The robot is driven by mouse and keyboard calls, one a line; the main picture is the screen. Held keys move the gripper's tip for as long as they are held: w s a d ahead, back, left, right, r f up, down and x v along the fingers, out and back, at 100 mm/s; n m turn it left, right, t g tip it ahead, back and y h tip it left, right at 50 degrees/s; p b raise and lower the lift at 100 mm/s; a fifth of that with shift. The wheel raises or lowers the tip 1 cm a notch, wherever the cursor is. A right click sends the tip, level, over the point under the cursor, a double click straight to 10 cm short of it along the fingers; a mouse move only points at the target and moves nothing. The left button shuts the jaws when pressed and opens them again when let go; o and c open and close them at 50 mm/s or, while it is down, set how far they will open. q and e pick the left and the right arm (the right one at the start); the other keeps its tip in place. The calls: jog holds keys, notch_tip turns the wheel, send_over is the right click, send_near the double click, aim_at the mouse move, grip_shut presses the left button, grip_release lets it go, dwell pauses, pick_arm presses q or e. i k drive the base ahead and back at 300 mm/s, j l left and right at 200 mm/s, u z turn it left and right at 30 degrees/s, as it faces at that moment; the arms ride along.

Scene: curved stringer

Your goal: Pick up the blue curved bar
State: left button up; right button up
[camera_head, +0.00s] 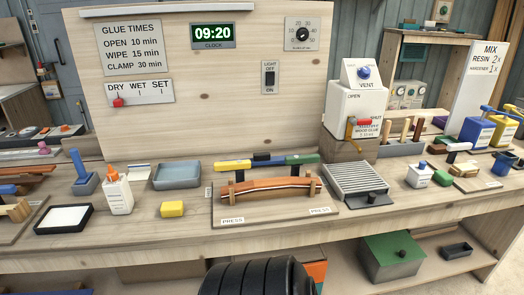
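I cannot make out a bar that is plainly both blue and curved. A curved orange-brown strip (268,187) rests across wooden posts on a board (245,213) marked PRESS, at the middle of the bench. Just behind it lies a straight-looking row of coloured pieces: a yellow piece (233,165), a short blue piece (271,162) under a black block, and a green piece (302,159). Whether these are joined I cannot tell. Neither gripper is in view.
Left of the board are a yellow block (172,209), a glue bottle (117,191), a grey tray (177,175) and a black-rimmed tray (65,218). Right of it stands a ribbed grey rack (356,179). A green-lidded box (392,254) sits on the lower shelf.

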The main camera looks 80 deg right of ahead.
aim_at(260, 158)
jog(key=l+z, duration=0.1)
jog(key=z, duration=2.65)
